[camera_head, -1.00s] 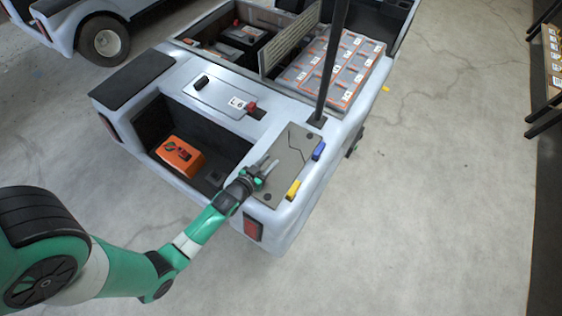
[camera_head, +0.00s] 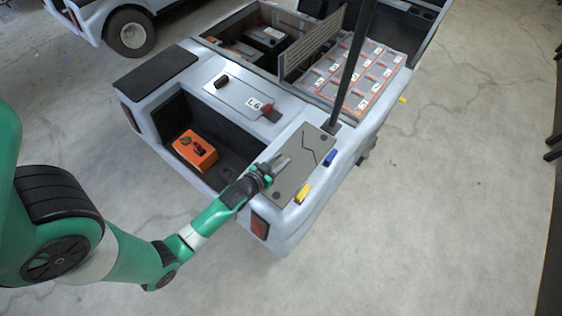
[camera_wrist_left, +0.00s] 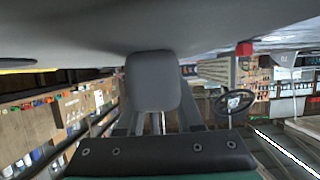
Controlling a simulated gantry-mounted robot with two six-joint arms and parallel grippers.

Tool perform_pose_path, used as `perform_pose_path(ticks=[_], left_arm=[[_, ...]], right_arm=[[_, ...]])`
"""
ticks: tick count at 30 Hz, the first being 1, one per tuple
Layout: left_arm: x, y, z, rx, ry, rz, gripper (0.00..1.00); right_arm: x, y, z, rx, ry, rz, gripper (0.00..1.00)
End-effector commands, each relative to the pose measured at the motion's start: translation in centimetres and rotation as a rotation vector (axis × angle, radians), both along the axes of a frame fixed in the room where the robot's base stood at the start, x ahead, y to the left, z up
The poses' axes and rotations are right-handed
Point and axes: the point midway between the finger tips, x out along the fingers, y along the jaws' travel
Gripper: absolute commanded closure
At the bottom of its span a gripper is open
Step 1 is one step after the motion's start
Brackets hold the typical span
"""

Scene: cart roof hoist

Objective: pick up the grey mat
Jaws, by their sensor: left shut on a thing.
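The grey mat (camera_head: 303,169) lies on the rear right deck of the pale cart, with a dark zigzag line across it. A yellow piece (camera_head: 303,193) and a blue piece (camera_head: 330,158) are at its right edge. My left gripper (camera_head: 276,164) is at the mat's left edge, shut on it, with its fingers partly over the surface. The mat shows no clear lift. In the left wrist view a large grey surface fills the top, and I cannot tell whether it is the mat. My right gripper is not in view.
An orange box (camera_head: 195,151) sits in the open bay left of the mat. A dark post (camera_head: 352,75) rises behind the mat. The floor at right is clear.

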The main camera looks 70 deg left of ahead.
Motion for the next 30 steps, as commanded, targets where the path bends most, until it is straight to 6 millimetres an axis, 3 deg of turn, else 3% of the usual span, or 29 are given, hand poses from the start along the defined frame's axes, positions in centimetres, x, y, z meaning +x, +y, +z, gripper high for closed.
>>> perform_pose_path(ticks=[1,3,7,9,15,21,30], left_arm=[[-0.9,0.0,1.9,0.000,-0.003,0.004,1.00],[-2.2,0.0,3.5,-0.002,-0.003,0.006,1.00],[-5.2,-0.1,6.9,0.000,-0.006,0.010,1.00],[-7.2,-0.2,6.7,-0.004,-0.004,0.015,1.00],[-11.6,-0.4,8.5,-0.002,-0.003,0.015,1.00],[-13.5,-0.6,9.5,-0.001,-0.001,0.009,1.00],[-13.9,-0.8,10.0,0.002,-0.003,0.001,1.00]], right_arm=[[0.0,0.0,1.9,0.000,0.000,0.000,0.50],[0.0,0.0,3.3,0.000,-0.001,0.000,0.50],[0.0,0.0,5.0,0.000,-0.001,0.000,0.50],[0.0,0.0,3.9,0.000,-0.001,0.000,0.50],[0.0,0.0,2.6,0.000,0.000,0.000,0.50],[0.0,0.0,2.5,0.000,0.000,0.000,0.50],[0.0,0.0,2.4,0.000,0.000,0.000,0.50]])
